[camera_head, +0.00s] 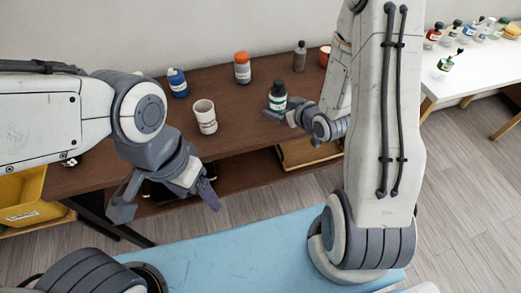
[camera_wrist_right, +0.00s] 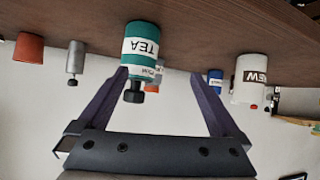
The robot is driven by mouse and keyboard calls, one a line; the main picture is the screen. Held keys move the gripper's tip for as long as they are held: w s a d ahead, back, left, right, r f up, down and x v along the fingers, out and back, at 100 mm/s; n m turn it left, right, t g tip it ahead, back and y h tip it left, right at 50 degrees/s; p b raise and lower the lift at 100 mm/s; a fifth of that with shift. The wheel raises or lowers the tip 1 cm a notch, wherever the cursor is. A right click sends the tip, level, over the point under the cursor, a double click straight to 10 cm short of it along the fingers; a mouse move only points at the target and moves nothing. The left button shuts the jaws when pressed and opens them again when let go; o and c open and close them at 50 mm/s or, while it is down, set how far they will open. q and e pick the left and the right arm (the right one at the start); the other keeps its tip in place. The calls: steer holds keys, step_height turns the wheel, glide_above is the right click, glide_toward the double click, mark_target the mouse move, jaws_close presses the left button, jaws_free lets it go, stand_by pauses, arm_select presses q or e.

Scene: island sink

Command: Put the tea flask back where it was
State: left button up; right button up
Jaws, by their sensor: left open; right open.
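The tea flask (camera_head: 278,92) is a green bottle with a black cap and a white label, upright on the brown table near its front edge. In the right wrist view, which is upside down, the flask (camera_wrist_right: 146,36) reads "TEA". My right gripper (camera_head: 284,116) is open at the flask's near side. In its wrist view the flask shows between the spread fingers (camera_wrist_right: 160,74), closer to the left one; I cannot tell whether they touch. My left gripper (camera_head: 166,204) is open and empty in front of the table, lower left.
A white cup (camera_head: 205,117), a blue bottle (camera_head: 178,83), an orange-capped bottle (camera_head: 242,68), a grey bottle (camera_head: 300,57) and a red cup (camera_head: 324,56) stand on the brown table (camera_head: 225,90). A yellow crate (camera_head: 20,197) is at left. A white table (camera_head: 465,75) with several bottles is at right.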

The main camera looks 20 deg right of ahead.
steer(key=s+a+r+n+g, duration=0.2)
steer(key=s+a+r+g, duration=0.15)
steer(key=a, duration=0.45)
steer(key=s+a+r+g, duration=0.2)
steer(key=s+r, duration=0.1)
steer(key=s, duration=0.5)
steer(key=s+a+r+n+g+h, duration=0.1)
steer(key=s+a+r+g, duration=0.2)
steer(key=s, duration=0.5)
steer(key=s+a+r+n+g, duration=0.1)
steer(key=s+a+r+g, duration=0.1)
steer(key=s, duration=0.6)
steer(key=shift+a+r+g+h, duration=0.35)
steer(key=shift+a+r+h, duration=0.1)
steer(key=shift+a, duration=0.15)
steer(key=shift+s, duration=0.1)
